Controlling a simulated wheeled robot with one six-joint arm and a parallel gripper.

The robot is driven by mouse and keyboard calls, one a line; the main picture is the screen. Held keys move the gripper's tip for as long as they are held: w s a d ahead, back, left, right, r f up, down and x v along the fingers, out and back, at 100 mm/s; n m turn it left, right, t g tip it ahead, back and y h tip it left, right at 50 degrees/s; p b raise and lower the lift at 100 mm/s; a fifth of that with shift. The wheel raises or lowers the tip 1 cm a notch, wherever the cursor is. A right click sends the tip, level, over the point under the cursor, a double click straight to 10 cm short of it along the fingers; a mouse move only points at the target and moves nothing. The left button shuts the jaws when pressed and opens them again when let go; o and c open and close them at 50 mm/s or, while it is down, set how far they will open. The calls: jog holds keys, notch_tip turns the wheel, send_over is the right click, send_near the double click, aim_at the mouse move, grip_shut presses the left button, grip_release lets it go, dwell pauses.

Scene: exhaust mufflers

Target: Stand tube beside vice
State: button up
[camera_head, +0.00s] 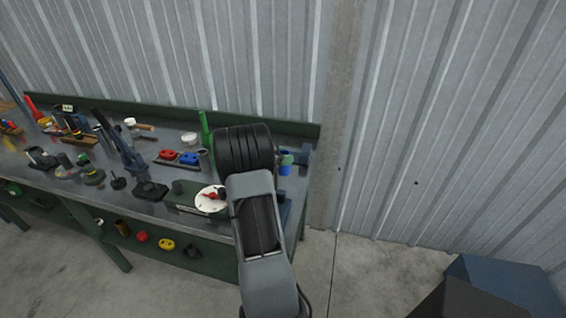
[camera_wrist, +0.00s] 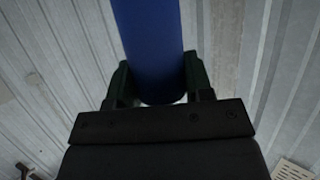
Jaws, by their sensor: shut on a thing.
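A blue tube (camera_wrist: 148,40) stands between the two dark fingers of my gripper (camera_wrist: 158,82) in the wrist view. My gripper is shut on it near its lower end in that picture, and the other end runs out of the top edge. In the head view my arm hides the gripper. A dark blue-grey block that may be the vice (camera_head: 305,155) sits at the right end of the bench, partly behind my arm. A small blue and green piece (camera_head: 285,168) shows beside it; I cannot tell if it is the held tube.
The long workbench (camera_head: 145,207) is crowded with tools. A round white disc with a red part (camera_head: 211,199), a green bottle (camera_head: 205,128) and red and blue pieces (camera_head: 188,158) lie left of my arm. A corrugated wall (camera_head: 250,60) stands behind.

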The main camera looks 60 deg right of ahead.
jog(key=d+f+p, duration=0.1)
jog(key=f, duration=0.1)
jog(key=w+d+f+p, duration=0.1)
jog(key=f, duration=0.1)
jog(key=w+d+f+p, duration=0.1)
jog(key=f, duration=0.2)
jog(key=shift+d, duration=0.1)
jog(key=shift+f, duration=0.3)
jog(key=shift+f+b, duration=0.25)
jog(key=shift+b, duration=0.15)
jog(key=o, duration=1)
jog(key=shift+r, duration=0.1)
jog(key=shift+r, duration=0.1)
